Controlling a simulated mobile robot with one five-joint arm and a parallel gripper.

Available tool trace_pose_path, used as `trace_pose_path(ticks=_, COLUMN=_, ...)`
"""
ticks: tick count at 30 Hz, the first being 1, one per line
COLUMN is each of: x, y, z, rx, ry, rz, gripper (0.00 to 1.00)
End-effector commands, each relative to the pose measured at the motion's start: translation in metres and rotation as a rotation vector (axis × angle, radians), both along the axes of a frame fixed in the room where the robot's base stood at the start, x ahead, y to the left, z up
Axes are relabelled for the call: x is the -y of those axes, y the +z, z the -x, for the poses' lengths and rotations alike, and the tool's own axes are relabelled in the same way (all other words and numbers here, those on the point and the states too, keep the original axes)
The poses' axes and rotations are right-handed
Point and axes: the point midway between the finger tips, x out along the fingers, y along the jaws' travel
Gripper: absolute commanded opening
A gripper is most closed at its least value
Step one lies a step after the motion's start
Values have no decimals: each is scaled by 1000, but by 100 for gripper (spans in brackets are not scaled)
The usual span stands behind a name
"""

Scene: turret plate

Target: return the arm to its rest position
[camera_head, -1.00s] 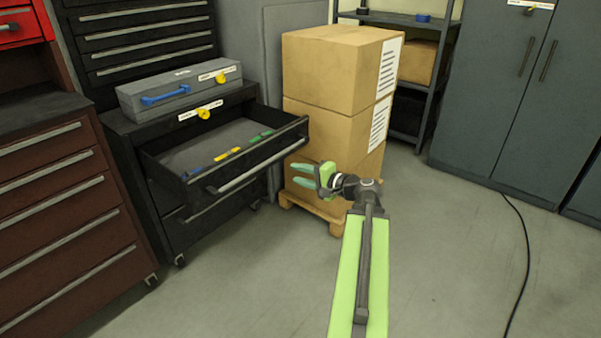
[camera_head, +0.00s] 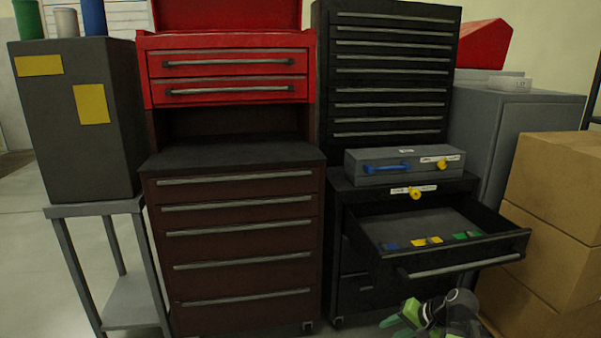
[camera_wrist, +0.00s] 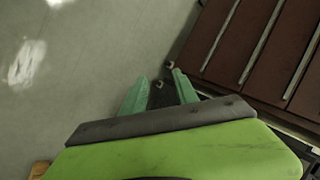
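My gripper (camera_head: 400,314) shows at the bottom of the head view, low in front of the black cabinet with the open drawer (camera_head: 440,232). In the wrist view my gripper (camera_wrist: 158,82) has its two green fingers spread apart with nothing between them. Floor and the foot of a brown drawer cabinet (camera_wrist: 260,45) lie beyond the fingers. Most of my arm is below the head view's edge, so its full pose is hidden.
The open drawer holds several small coloured items and juts out above my gripper. Stacked cardboard boxes (camera_head: 555,190) stand close on the right. A grey case (camera_head: 405,165) lies on the black cabinet. A grey stand (camera_head: 95,209) is at the left.

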Motion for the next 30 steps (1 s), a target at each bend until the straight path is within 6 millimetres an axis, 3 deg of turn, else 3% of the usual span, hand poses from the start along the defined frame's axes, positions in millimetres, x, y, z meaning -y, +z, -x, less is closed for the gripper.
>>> trace_pose_path(ticks=1, x=-31, y=-12, z=5, rx=-53, ry=93, rz=71, gripper=36)
trace_pose_path(ticks=3, x=-59, y=-26, z=15, rx=-122, ry=200, rz=172, gripper=36)
trace_pose_path(ticks=9, x=-111, y=-47, z=41, rx=-260, ry=434, rz=428, gripper=36)
trace_pose_path(ticks=13, x=-133, y=-50, z=55, rx=-323, ry=551, rz=585, gripper=36)
trace_pose_path(ticks=15, x=-129, y=-19, z=55, rx=-330, ry=551, rz=594, gripper=36)
trace_pose_path(ticks=23, x=-128, y=61, z=55, rx=-328, ry=547, rz=589, gripper=36)
trace_pose_path(ticks=26, x=-129, y=104, z=55, rx=-327, ry=547, rz=589, gripper=36)
trace_pose_path(ticks=30, x=-129, y=175, z=55, rx=-327, ry=547, rz=588, gripper=36)
